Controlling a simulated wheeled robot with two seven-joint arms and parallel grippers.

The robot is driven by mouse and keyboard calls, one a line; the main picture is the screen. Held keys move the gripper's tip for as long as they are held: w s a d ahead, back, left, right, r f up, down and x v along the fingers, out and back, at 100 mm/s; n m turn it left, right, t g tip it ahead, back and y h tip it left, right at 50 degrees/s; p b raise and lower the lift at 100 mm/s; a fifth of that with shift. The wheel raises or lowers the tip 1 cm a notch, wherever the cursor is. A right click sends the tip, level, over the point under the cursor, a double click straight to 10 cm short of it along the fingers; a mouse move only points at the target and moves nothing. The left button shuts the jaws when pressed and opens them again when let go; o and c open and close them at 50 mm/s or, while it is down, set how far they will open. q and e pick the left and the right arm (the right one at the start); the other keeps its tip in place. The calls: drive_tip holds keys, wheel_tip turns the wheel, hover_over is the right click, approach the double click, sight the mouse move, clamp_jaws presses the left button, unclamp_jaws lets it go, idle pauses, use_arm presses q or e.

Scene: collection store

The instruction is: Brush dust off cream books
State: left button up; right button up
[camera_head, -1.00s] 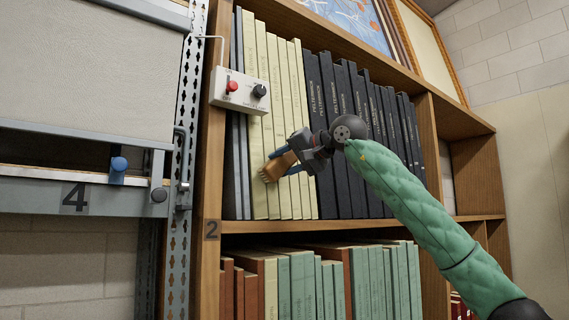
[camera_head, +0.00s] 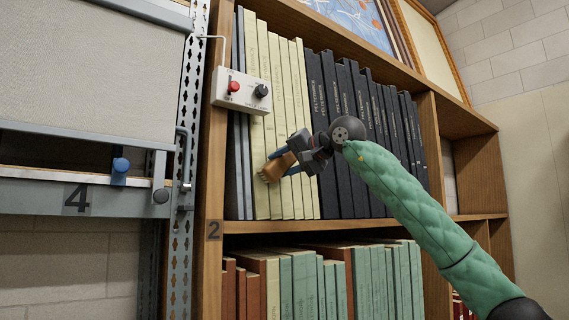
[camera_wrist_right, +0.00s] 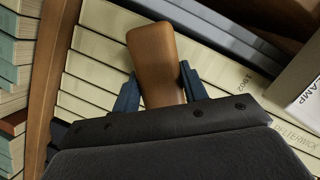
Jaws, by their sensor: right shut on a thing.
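Cream books (camera_head: 273,205) stand upright in a row on the upper shelf, between grey and black books. They also fill much of the right wrist view (camera_wrist_right: 95,88). My right gripper (camera_head: 288,159) is in front of the lower half of their spines. Its blue fingers are shut on a brown wooden brush (camera_head: 275,171). In the right wrist view the brush handle (camera_wrist_right: 153,62) sits between the two fingers. The bristles look to be at or near the spines; I cannot tell if they touch. No dust can be made out. My left gripper is not in view.
Black books (camera_head: 333,195) stand to the right. A metal rack (camera_head: 185,120) is left of the bookcase.

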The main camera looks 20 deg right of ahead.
sight(293, 165)
drive_tip(key=shift+w+a, duration=0.15)
drive_tip(key=shift+w, duration=0.3)
drive_tip(key=shift+w+d+p, duration=0.3)
drive_tip(key=shift+d+p, duration=0.05)
drive_tip(key=shift+d, duration=0.6)
drive_tip(key=shift+w+d+p, duration=0.25)
drive_tip(key=shift+d+p, duration=0.05)
drive_tip(key=shift+d, duration=0.6)
drive_tip(key=shift+w, duration=0.1)
drive_tip(key=shift+s+a, duration=0.25)
drive_tip(key=shift+a, duration=0.35)
drive_tip(key=shift+s+a, duration=0.2)
drive_tip(key=shift+a, duration=0.45)
drive_tip(key=shift+s+a, duration=0.25)
drive_tip(key=shift+a, duration=0.35)
drive_tip(key=shift+b, duration=0.3)
